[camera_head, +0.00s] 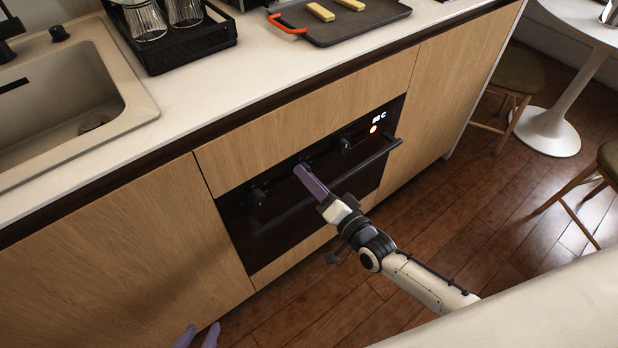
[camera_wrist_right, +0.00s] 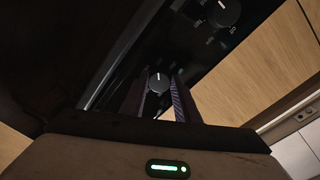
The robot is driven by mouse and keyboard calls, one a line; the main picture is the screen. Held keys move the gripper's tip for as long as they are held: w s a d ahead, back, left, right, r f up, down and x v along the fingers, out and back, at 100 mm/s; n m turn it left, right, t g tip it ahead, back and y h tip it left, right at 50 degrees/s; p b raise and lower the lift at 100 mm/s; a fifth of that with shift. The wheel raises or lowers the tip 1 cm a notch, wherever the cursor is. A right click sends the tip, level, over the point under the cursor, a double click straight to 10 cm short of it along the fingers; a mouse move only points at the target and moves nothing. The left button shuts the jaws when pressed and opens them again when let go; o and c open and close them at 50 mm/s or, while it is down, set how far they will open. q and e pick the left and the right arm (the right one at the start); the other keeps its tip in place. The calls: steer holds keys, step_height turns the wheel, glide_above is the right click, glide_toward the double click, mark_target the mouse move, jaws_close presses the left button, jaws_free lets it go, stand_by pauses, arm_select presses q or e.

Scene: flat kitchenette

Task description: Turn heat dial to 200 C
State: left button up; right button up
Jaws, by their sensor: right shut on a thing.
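The built-in oven (camera_head: 285,235) has a black front with several dark dials in a row. My right gripper (camera_head: 299,169) reaches its middle dial, largely hidden there by the purple fingers. In the right wrist view this dial (camera_wrist_right: 158,83), with a pale pointer mark, sits between the fingertips (camera_wrist_right: 160,88), which are shut on it. The left dial (camera_head: 257,197) and right dial (camera_head: 343,143) stand free. A lit display (camera_head: 379,117) shows a "C"; its digits are too small to read. My left gripper (camera_head: 199,338) shows only its fingertips, apart and empty, at the bottom edge.
The oven's bar handle (camera_head: 335,182) runs below the dials, close to my right gripper. The counter (camera_head: 215,100) above holds a black rack with glasses (camera_head: 185,50) and a dark tray (camera_head: 345,28). Stools and a white table stand at the right.

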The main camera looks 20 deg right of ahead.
arm_select(q)
steer(key=shift+f, duration=0.15)
arm_select(e)
steer(key=o, duration=1)
steer(key=shift+o, duration=0.2)
steer(key=shift+s, duration=0.1)
arm_select(q)
steer(key=shift+a+r+p, duration=0.1)
steer(key=shift+r+p, duration=0.3)
steer(key=shift+p, duration=0.15)
arm_select(e)
steer(key=v, duration=1)
arm_select(q)
steer(key=shift+s+a+r+p, duration=0.15)
steer(key=shift+r+p, duration=0.1)
steer(key=shift+p, duration=0.2)
arm_select(e)
steer(key=s+a+f+n+g+h, duration=0.1)
steer(key=s+f+n+g, duration=0.2)
steer(key=s, duration=0.5)
steer(key=s+a+f+n+g+h, duration=0.1)
steer(key=s+a+f+n+g, duration=0.1)
steer(key=s+f+n+g, duration=0.2)
steer(key=s+n+g, duration=0.1)
steer(key=s+n, duration=0.2)
steer(key=s, duration=0.1)
steer(key=shift+h, duration=0.4)
